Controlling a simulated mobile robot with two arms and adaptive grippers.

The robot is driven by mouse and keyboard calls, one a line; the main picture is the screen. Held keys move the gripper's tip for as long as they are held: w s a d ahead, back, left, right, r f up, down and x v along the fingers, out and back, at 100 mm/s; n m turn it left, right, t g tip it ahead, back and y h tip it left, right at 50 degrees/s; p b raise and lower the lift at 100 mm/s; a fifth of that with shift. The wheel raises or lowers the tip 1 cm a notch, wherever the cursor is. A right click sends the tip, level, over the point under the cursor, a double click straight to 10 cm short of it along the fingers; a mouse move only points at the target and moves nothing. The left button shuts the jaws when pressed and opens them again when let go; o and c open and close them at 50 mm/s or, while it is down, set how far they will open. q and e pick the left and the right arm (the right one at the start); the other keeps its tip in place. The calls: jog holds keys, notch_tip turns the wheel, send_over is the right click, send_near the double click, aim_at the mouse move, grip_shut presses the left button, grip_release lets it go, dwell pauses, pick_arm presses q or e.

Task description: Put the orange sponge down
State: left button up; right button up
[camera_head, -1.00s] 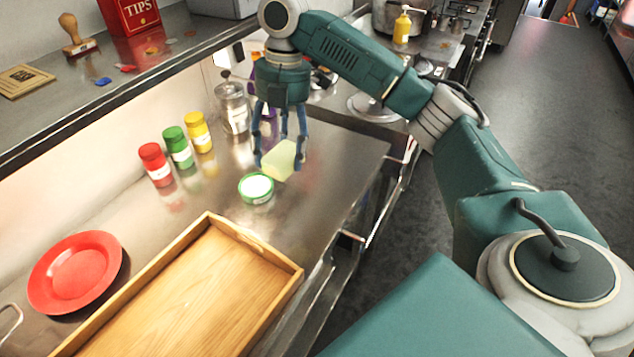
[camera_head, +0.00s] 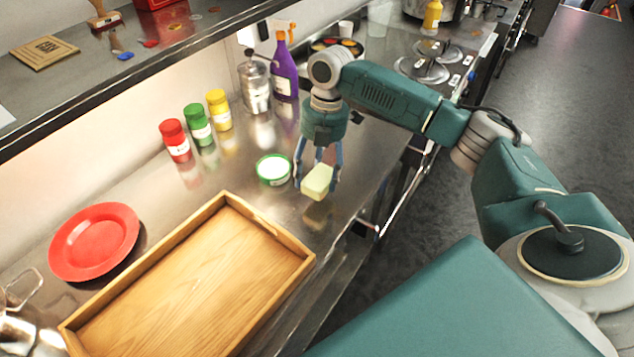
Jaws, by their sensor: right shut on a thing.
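My right gripper (camera_head: 318,178) points down over the steel counter, shut on a pale yellow-green sponge-like block (camera_head: 317,184). The block looks pale here, not orange. It sits between the fingers, just right of a small green-rimmed tub (camera_head: 273,170), apart from it. A reflection shows on the counter below the block. I cannot tell whether the block touches the counter or hangs slightly above it. My left gripper is not in view.
A wooden tray (camera_head: 190,290) lies in front, with a red plate (camera_head: 93,242) to its left. Red (camera_head: 174,140), green (camera_head: 197,124) and yellow (camera_head: 219,110) shakers, a metal canister (camera_head: 254,88) and a purple spray bottle (camera_head: 284,70) stand behind. The counter's right edge is close.

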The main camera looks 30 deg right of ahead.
aim_at(317, 183)
notch_tip(317, 183, down, 4)
jog(key=shift+r+p, duration=0.25)
jog(key=shift+p, duration=0.1)
jog(key=shift+f, duration=0.5)
jog(key=o, duration=1)
jog(key=shift+f, duration=0.1)
jog(key=r+b, duration=0.1)
jog(key=r, duration=0.2)
jog(key=d+r+b, duration=0.1)
jog(key=r, duration=0.3)
jog(key=r+b, duration=0.1)
jog(key=r, duration=0.3)
jog(key=shift+w+d+r, duration=0.1)
jog(key=shift+w+d, duration=0.15)
jog(key=shift+d, duration=0.05)
jog(key=shift+d+r, duration=0.1)
jog(key=shift+r, duration=0.4)
